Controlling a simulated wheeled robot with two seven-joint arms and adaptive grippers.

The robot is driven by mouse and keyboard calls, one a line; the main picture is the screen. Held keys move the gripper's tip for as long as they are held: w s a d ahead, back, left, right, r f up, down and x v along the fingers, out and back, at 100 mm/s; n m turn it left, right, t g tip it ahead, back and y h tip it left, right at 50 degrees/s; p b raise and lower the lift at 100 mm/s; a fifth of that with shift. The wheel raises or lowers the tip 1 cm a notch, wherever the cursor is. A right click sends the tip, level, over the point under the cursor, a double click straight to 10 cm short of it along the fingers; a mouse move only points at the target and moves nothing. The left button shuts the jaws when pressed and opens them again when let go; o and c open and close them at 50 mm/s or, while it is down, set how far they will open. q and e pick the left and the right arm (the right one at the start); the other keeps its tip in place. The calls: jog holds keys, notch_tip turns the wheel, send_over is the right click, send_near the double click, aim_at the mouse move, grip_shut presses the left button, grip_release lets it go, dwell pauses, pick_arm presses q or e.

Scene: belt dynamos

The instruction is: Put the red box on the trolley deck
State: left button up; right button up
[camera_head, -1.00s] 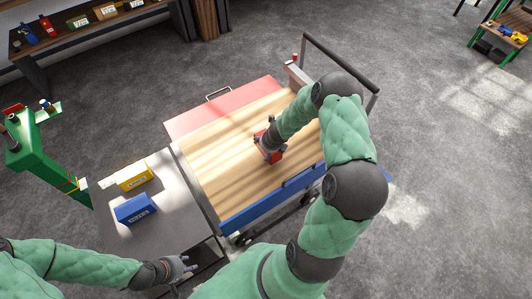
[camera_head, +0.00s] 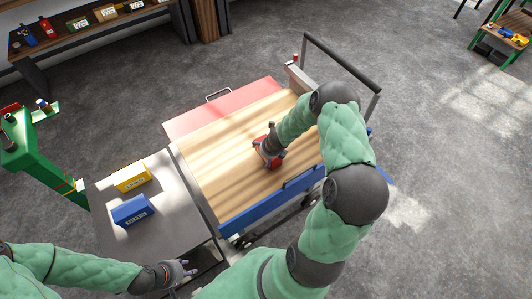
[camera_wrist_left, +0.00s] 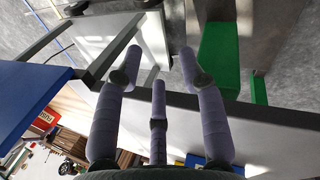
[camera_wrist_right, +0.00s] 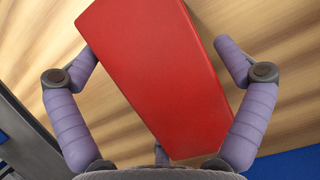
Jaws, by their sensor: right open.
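The red box (camera_wrist_right: 158,70) lies on the pale wooden deck (camera_head: 215,160) of the blue trolley, near the middle of the deck. My right gripper (camera_head: 270,153) is down over the box, which it mostly hides in the head view. In the right wrist view my right gripper's fingers (camera_wrist_right: 160,70) are spread on either side of the box, with gaps showing, so they are open. My left gripper (camera_head: 188,269) is low beside the grey side table; in the left wrist view its fingers (camera_wrist_left: 158,62) are spread and empty.
A yellow box (camera_head: 132,178) and a blue box (camera_head: 132,209) stand on the grey side table (camera_head: 175,215). A red panel (camera_head: 225,108) lies along the deck's far side. The trolley handle (camera_head: 345,62) rises at the far right. Deck around the red box is clear.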

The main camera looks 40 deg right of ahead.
jog(key=shift+r, duration=0.15)
jog(key=p+v, duration=0.5)
jog(key=v, duration=0.7)
jog(key=shift+w, duration=0.1)
